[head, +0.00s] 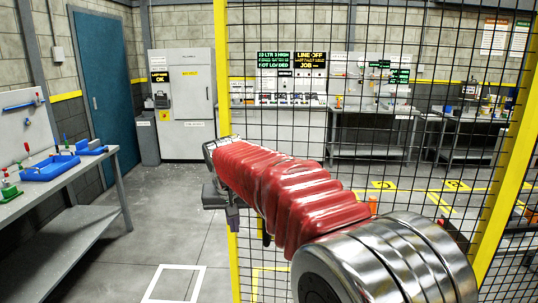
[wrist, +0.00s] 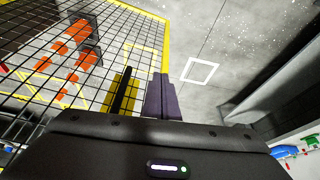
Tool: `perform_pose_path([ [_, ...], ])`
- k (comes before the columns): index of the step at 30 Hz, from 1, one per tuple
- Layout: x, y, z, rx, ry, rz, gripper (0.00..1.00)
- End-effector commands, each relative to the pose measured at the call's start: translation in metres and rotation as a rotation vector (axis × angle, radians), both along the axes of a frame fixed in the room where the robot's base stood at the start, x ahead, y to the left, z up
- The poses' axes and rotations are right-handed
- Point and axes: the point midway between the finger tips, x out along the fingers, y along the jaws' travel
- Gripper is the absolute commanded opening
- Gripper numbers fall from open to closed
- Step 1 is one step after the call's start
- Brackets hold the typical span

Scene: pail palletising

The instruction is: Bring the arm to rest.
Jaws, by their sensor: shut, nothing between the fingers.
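My arm, in a red ribbed sleeve, reaches out from the lower right across the head view. My gripper (head: 232,220) hangs below the arm's far end, in front of the yellow fence post. In the wrist view my gripper (wrist: 158,95) shows as dark purple fingers close together, shut and empty. They point out over bare grey floor beside the mesh fence. Nothing is held, and the gripper touches nothing that I can see.
A black mesh fence (head: 290,120) with yellow posts stands close beside and behind the arm. A workbench (head: 70,185) with blue trays is at the left. A white square outline (head: 174,284) marks the floor. The floor between bench and fence is clear.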

Motion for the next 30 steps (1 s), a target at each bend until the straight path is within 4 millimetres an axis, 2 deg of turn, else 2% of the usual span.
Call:
perform_pose_path([
  [3, -0.026, -0.027, -0.001, -0.013, 0.017, 0.037, 0.00],
  [15, -0.116, -0.103, -0.013, -0.031, 0.052, 0.125, 0.00],
  [30, -0.233, -0.179, -0.038, -0.021, 0.054, 0.132, 0.00],
])
